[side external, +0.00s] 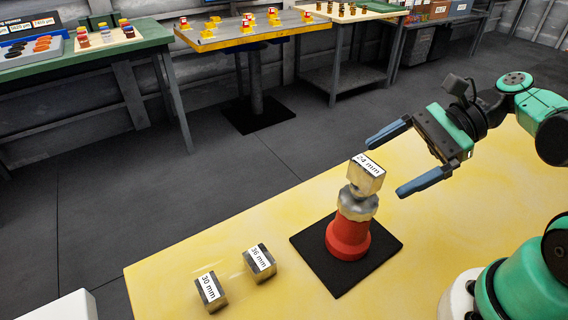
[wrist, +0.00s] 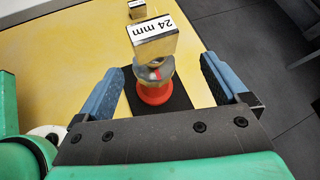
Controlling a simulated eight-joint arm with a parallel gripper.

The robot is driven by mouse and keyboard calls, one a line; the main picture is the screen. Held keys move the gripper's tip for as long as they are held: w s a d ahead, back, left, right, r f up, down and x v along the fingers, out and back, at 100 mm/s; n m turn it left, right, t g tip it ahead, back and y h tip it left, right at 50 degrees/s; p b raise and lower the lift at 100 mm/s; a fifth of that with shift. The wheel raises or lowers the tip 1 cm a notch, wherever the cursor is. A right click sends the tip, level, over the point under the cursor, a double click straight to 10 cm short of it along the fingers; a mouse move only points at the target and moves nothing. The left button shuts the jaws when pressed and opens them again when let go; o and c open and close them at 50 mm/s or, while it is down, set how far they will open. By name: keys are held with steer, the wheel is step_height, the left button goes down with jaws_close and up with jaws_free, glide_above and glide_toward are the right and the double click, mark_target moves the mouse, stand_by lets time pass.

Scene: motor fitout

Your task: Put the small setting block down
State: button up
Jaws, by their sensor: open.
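The small setting block, marked 24 mm (side external: 367,178), sits a little tilted on top of a rough silvery piece (side external: 357,205). That piece stands on a red round base (side external: 348,240) on a black mat (side external: 312,256). The block also shows in the wrist view (wrist: 158,48), with its label facing up. My gripper (side external: 385,168) is open, to the right of the block in the side view. In the wrist view its blue fingers (wrist: 162,66) are spread wide, with the block ahead of and between their tips. Neither finger appears to touch it.
Two more blocks, marked 30 mm (side external: 213,299) and 36 mm (side external: 262,269), stand on the yellow table (side external: 215,245) left of the mat. Bare table lies around them. Other benches with parts stand across the dark floor at the back.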

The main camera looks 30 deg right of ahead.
mark_target(368, 164)
steer(key=f+n+h, duration=0.1)
steer(key=n+h, duration=0.1)
steer(key=n, duration=0.2)
steer(key=w+d+f+n+h, duration=0.1)
steer(key=n+h, duration=0.2)
steer(key=n, duration=0.1)
steer(key=w+f+n+h, duration=0.1)
steer(key=n+h, duration=0.1)
steer(key=n, duration=0.2)
steer(key=shift+w+d+f+h, duration=0.1)
steer(key=shift+w+d+h, duration=0.15)
steer(key=shift+h, duration=0.05)
steer(key=n+h, duration=0.1)
steer(key=n, duration=0.1)
steer(key=w+r+n+t+h, duration=0.1)
steer(key=n, duration=0.2)
steer(key=w+r+n+t, duration=0.1)
steer(key=n, duration=0.1)
steer(key=shift+w+d+n+h, duration=0.1)
steer(key=shift+d+n+h, duration=0.2)
steer(key=shift+d+h, duration=0.1)
steer(key=shift+c, duration=1.1)
steer(key=shift+w+r+n, duration=0.15)
steer(key=shift+r+n, duration=0.05)
steer(key=shift+n, duration=0.1)
steer(key=shift+c, duration=0.8)
